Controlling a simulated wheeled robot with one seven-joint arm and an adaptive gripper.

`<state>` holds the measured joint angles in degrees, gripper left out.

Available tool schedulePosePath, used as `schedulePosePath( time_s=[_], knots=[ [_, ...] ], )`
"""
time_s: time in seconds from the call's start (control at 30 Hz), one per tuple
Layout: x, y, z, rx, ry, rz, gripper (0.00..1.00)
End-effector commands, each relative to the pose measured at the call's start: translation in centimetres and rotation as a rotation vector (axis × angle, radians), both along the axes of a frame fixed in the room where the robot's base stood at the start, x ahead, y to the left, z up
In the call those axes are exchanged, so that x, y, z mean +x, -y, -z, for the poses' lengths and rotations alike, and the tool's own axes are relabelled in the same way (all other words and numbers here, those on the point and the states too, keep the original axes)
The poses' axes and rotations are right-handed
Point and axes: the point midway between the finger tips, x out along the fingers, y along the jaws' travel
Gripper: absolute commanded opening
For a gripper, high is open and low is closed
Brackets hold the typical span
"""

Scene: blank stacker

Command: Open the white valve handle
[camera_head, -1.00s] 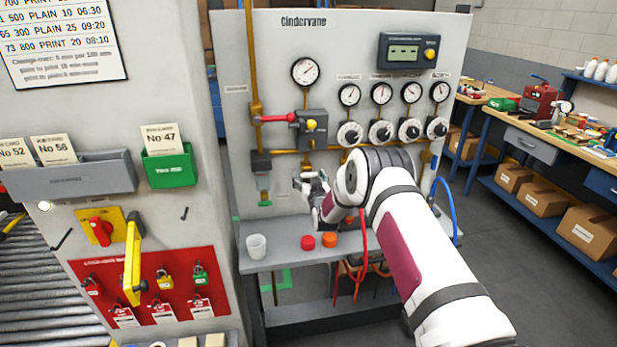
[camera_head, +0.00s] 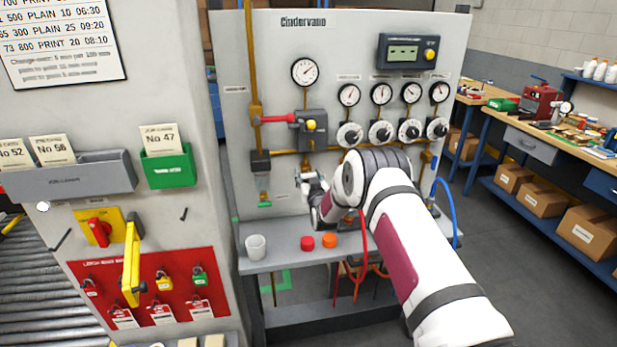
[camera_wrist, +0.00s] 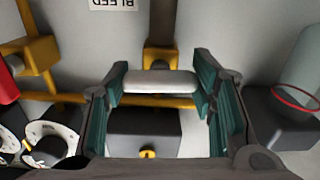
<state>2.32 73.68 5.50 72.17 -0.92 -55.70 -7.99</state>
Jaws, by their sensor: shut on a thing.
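The white valve handle (camera_wrist: 160,83) is a short pale bar in the wrist view, lying crosswise in front of a yellow-brass valve body (camera_wrist: 160,58). My gripper (camera_wrist: 160,88) has its two teal-padded fingers at the two ends of the bar and is shut on it. In the head view my gripper (camera_head: 311,184) is at the lower middle of the grey panel, below the gauges. My wrist and the small size hide most of the handle there.
An upside-down BLEED label (camera_wrist: 113,4) is on the panel. Brass pipes (camera_wrist: 70,98) run close by. A red lever (camera_head: 277,118) is higher up. A white cup (camera_head: 256,247), a red cap (camera_head: 307,243) and an orange cap (camera_head: 330,240) stand on the shelf below.

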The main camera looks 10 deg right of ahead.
Motion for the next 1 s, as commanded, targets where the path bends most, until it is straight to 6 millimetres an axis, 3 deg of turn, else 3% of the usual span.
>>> schedulePosePath(
  time_s=[1.0],
  knots=[
    [0.11,-0.28,0.09,-0.891,0.003,-0.001,0.23]
  ],
)
